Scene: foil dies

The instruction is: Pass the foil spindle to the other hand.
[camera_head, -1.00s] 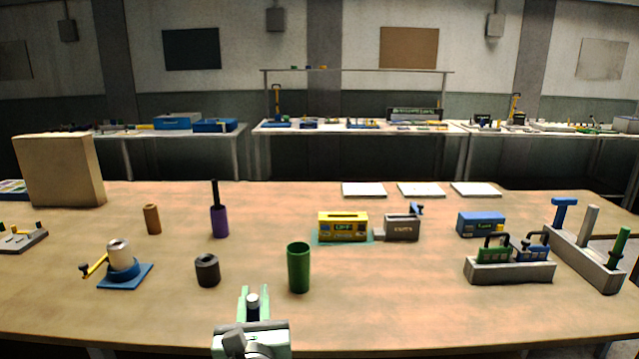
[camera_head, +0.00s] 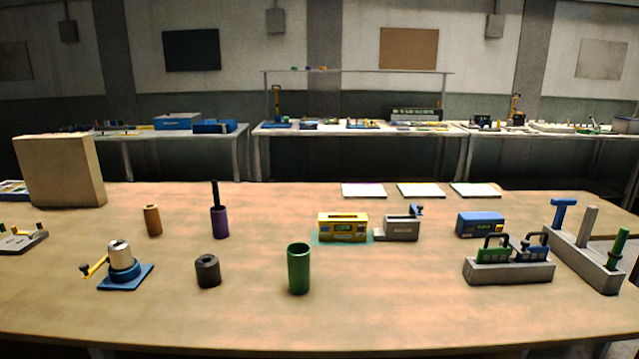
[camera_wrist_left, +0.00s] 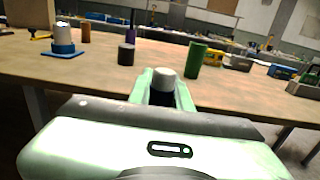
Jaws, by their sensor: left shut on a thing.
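My left gripper (camera_wrist_left: 162,88) shows only in the left wrist view, with its pale green fingers shut on the foil spindle (camera_wrist_left: 165,73). The spindle shows a light grey round end and a dark part below it; the rest is hidden by the fingers and the gripper body. The gripper and spindle are on the near side of the table, apart from the things on it. My right gripper is in neither view.
On the table (camera_head: 400,310) stand a green cup (camera_head: 299,270), a dark hollow cylinder (camera_head: 208,271), a purple holder (camera_head: 220,222), a brown cylinder (camera_head: 152,220) and a blue stand with a silver roll (camera_head: 121,252). Grey racks (camera_head: 510,272) stand right. The front middle is clear.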

